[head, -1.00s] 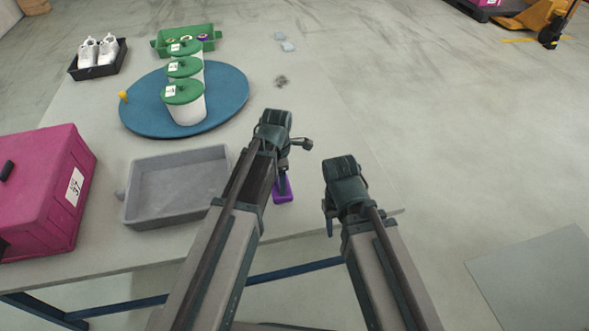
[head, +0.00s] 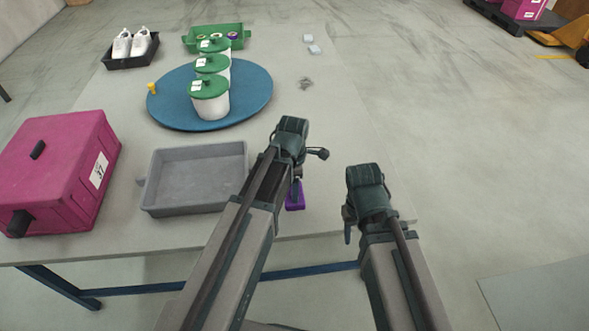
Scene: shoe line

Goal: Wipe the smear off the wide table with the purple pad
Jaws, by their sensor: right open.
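The purple pad (head: 295,200) lies near the front edge of the wide table (head: 345,150), right of the grey tray. A small dark grey smear (head: 305,83) marks the tabletop farther back, right of the blue round mat. My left gripper (head: 297,187) points down at the pad, partly covering it. Its fingers are mostly hidden behind its own arm, so whether it grips the pad does not show. My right gripper (head: 348,233) is open and empty, pointing down near the table's front right corner.
A grey tray (head: 155,203) and a magenta case (head: 55,165) stand front left. White tubs with green lids (head: 210,105) stand on a blue round mat (head: 165,112). Behind are a green crate (head: 190,42), a black shoe tray (head: 125,62) and pale scraps (head: 314,49). Tabletop around the smear is clear.

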